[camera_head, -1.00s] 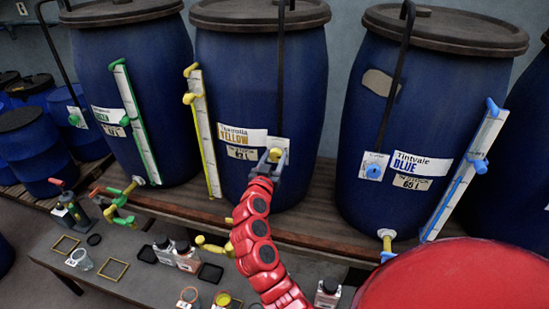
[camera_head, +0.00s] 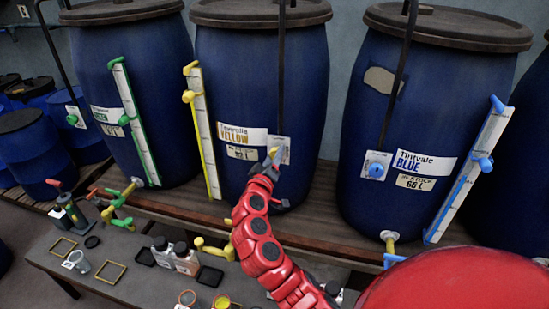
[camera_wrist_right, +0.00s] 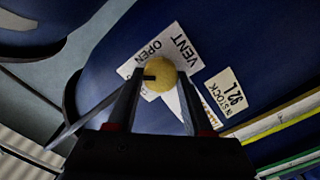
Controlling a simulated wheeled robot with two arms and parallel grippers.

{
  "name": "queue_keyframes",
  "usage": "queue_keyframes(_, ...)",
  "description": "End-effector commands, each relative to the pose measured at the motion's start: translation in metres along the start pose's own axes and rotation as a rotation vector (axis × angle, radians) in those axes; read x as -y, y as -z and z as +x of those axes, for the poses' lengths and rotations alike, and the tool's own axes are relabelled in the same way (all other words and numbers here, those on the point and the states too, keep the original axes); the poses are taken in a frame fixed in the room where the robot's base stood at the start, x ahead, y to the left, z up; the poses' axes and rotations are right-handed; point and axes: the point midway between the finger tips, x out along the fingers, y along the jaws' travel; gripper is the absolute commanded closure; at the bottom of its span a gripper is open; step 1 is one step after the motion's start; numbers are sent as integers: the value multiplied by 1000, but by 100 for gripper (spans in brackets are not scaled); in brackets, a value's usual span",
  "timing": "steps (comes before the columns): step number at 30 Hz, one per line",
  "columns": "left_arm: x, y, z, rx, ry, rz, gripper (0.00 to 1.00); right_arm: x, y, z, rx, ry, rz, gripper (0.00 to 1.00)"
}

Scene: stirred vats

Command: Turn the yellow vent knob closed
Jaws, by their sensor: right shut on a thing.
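The yellow vent knob (camera_head: 274,153) sits on a white plate (camera_head: 283,146) on the front of the middle blue vat, labelled YELLOW. My right gripper (camera_head: 271,160) is at the knob, its fingers partly covering it. In the right wrist view the round knob (camera_wrist_right: 158,73) lies between the two fingertips, which are shut on it. A black mark on the knob points to the left in that view. The plate (camera_wrist_right: 180,44) reads VENT and OPEN; part of it is hidden behind the knob and fingers. My left gripper is not in view.
The green vat (camera_head: 140,90) stands to the left and the blue-labelled vat (camera_head: 430,120) to the right. A black upright rod (camera_head: 281,60) runs above the plate. Below are a yellow tap (camera_head: 212,247) and a low bench with small bottles (camera_head: 186,259).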

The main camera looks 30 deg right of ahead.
Motion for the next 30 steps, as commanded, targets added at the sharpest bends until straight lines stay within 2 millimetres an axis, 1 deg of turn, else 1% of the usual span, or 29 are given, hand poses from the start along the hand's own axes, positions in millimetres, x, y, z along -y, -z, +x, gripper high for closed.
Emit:
queue_keyframes(9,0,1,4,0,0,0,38,1,0,0,2,0,-302,100)
queue_keyframes(18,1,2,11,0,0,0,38,2,0,0,0,0,-553,100)
queue_keyframes(24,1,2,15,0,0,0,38,3,0,0,-2,1,-670,100)
queue_keyframes(30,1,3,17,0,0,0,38,4,0,-1,-2,3,-740,100)
